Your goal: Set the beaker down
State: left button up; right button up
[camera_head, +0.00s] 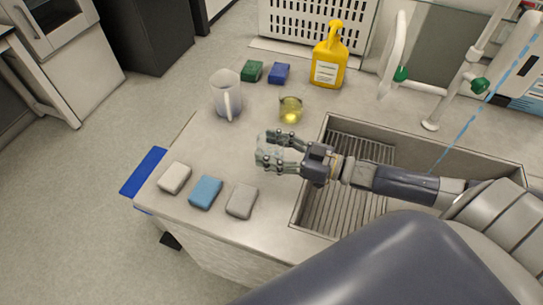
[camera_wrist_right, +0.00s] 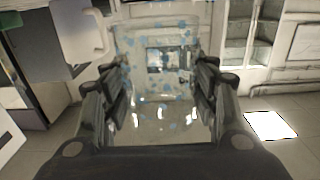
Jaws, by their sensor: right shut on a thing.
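A clear glass beaker (camera_head: 267,146) is between the fingers of my right gripper (camera_head: 272,150), over the counter to the left of the sink. In the right wrist view the beaker (camera_wrist_right: 158,75) is see-through with blue specks on it, and the fingers of the right gripper (camera_wrist_right: 160,95) close on it from both sides. It looks roughly upright. Whether its base touches the counter (camera_head: 215,150) is hard to tell. My left gripper is not in view.
A sink (camera_head: 335,205) lies under my right forearm. A beaker with yellow liquid (camera_head: 290,110), a white pitcher (camera_head: 226,95) and a yellow bottle (camera_head: 328,58) stand behind. Green (camera_head: 251,71) and blue (camera_head: 279,73) sponges lie at the back. White (camera_head: 174,178), light blue (camera_head: 206,192) and grey (camera_head: 242,200) sponges line the front edge.

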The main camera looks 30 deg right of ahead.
aim_at(282, 161)
jog(key=shift+f, duration=1.7)
jog(key=shift+f, duration=0.15)
jog(key=o, duration=1.1)
jog(key=shift+s, duration=0.1)
jog(key=v, duration=1.2)
jog(key=shift+b, duration=0.35)
